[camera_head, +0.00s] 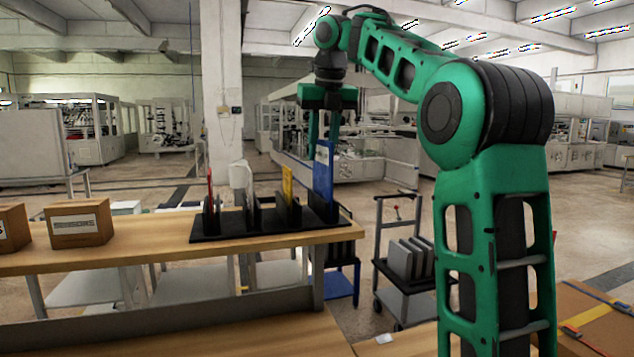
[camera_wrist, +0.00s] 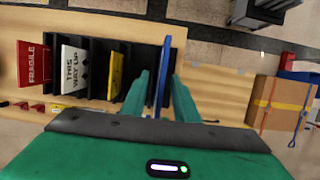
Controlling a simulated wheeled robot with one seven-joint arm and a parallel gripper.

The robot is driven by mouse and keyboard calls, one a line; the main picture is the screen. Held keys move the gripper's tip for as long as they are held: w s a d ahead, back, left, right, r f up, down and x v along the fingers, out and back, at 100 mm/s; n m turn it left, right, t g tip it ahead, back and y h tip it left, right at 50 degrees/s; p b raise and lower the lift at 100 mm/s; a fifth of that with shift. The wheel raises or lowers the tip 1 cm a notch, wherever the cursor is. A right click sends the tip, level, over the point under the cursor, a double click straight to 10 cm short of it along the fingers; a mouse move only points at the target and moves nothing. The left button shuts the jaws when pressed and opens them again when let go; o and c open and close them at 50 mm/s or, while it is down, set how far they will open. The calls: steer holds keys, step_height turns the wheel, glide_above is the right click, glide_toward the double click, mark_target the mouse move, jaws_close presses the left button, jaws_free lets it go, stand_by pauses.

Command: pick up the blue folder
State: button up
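The blue folder (camera_head: 323,175) stands upright at the right end of a black rack (camera_head: 225,238) on the wooden table. In the wrist view the blue folder (camera_wrist: 164,65) is seen edge-on as a thin strip. My gripper (camera_head: 325,140) points down over it, with its green fingers near the folder's upper part. In the wrist view my gripper (camera_wrist: 160,85) is open, one finger on each side of the folder. Gaps show between the fingers and the folder, so it does not look clamped. The folder's lower part is hidden by the rack's dividers.
A yellow folder (camera_wrist: 116,75), a white folder (camera_wrist: 73,68) and a red folder (camera_wrist: 34,62) stand in the same rack to the left. Cardboard boxes (camera_head: 80,224) sit further left on the table. A cart (camera_head: 405,262) with grey plates stands to the right.

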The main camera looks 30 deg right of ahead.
mark_target(320, 165)
steer(key=shift+x, duration=1.85)
steer(key=shift+w+f, duration=0.1)
steer(key=shift+f, duration=0.3)
steer(key=shift+f, duration=0.25)
jaws_close()
